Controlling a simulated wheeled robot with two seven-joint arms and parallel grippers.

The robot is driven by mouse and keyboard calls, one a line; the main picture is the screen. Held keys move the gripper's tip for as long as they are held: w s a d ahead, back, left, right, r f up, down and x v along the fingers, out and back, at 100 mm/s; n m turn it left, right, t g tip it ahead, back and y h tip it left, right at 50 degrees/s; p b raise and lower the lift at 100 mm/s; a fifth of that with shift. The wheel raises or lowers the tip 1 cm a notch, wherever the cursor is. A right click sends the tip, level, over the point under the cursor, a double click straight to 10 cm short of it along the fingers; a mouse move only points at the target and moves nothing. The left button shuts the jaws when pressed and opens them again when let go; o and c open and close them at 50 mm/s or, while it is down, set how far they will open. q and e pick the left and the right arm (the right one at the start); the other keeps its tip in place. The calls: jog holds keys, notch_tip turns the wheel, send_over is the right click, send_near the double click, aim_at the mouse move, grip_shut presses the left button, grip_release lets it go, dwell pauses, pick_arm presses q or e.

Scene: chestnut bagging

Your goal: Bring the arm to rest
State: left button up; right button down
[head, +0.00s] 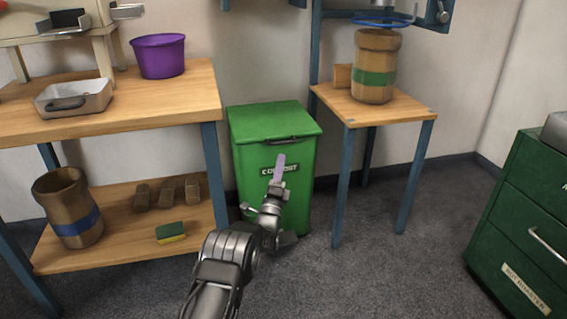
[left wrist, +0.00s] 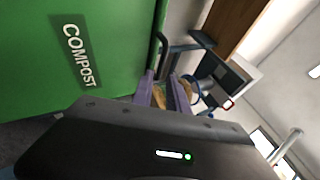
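My left arm reaches up from the bottom middle of the head view. Its gripper (head: 279,168) has pale purple fingers and is in front of the green compost bin (head: 250,165). In the left wrist view the two purple fingers (left wrist: 158,92) stand apart, with background showing between them, so the gripper looks open and empty. The bin fills the left of that view, its COMPOST label (left wrist: 82,55) turned sideways. I cannot tell whether the gripper touches the bin. The bin's lid (head: 272,122) is shut. My right gripper is not in view.
A workbench (head: 150,108) with a purple bucket (head: 158,55) and metal tray (head: 75,98) stands left. Its lower shelf holds a blue-banded sack (head: 67,207), brown blocks and a sponge (head: 170,233). A small table (head: 395,111) with a green-banded sack (head: 375,65) and a green cabinet (head: 520,220) stand right.

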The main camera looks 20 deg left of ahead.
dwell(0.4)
